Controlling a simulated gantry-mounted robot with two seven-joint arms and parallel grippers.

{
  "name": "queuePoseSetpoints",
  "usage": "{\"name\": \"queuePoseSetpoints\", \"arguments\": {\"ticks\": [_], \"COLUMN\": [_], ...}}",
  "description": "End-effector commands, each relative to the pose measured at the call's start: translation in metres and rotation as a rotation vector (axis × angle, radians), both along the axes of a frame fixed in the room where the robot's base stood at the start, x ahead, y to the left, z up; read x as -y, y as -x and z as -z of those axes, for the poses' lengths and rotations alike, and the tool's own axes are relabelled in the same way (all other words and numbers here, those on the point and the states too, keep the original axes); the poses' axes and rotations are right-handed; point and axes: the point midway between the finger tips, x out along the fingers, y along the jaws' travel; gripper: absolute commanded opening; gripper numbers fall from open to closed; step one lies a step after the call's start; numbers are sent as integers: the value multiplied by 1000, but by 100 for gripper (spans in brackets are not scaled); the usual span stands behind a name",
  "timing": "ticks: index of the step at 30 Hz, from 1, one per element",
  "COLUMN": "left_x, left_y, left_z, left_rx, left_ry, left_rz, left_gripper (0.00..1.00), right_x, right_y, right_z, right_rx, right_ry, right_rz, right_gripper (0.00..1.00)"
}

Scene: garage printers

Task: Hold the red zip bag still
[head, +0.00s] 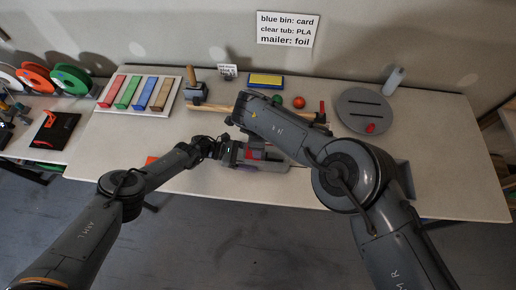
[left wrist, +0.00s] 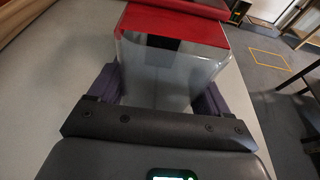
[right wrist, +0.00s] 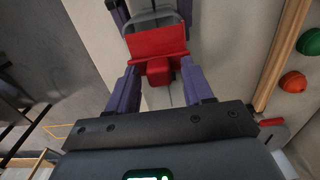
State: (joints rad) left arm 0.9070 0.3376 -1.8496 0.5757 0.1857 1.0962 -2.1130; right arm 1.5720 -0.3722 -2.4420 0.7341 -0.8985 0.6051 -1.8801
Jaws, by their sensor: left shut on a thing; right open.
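The red zip bag shows in the left wrist view as a clear pouch (left wrist: 165,78) with a red top band (left wrist: 175,27). My left gripper (left wrist: 158,88) is shut on the pouch, one finger on each side. In the right wrist view the red band (right wrist: 157,43) crosses beyond my right fingertips, with a small red block (right wrist: 159,72) at it. My right gripper (right wrist: 160,85) is open, its fingers on either side of the block and apart from it. In the head view, red bits (head: 255,154) show between the grippers, and my right arm hides much there.
A wooden rail (right wrist: 282,50) runs beside my right gripper, with a green ball (right wrist: 309,42) and an orange ball (right wrist: 293,82) beyond it. A grey round plate (head: 364,111) is at right, a tray of coloured bars (head: 139,93) at left. The right table end is clear.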

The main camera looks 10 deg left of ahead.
Motion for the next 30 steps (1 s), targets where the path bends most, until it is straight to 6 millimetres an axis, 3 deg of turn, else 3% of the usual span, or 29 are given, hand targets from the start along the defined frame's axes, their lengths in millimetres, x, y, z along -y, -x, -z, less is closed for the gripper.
{"name": "queuePoseSetpoints", "arguments": {"ticks": [2, 9, 12, 13, 18, 30], "left_x": [-1, -1, -1, -1, -1, -1], "left_y": [1, 1, 1, 1, 1, 1], "left_z": [3, 3, 3, 3, 3, 2], "left_rx": [-5, -5, -4, -4, -4, -4], "left_ry": [-4, -4, -4, -4, -4, -3], "left_rz": [-1, -1, -1, -1, 0, 0], "left_gripper": [17, 17, 17, 17, 17, 17], "right_x": [0, 0, 0, 0, 0, 0], "right_y": [0, 0, 0, 0, 0, 0], "right_z": [0, 0, 0, 0, 0, -6], "right_rx": [0, 0, 0, 0, 0, 0], "right_ry": [0, 0, 0, 0, 0, 0], "right_rz": [0, 0, 0, 0, 0, 0], "right_gripper": [48, 11, 0, 31, 56, 56]}}
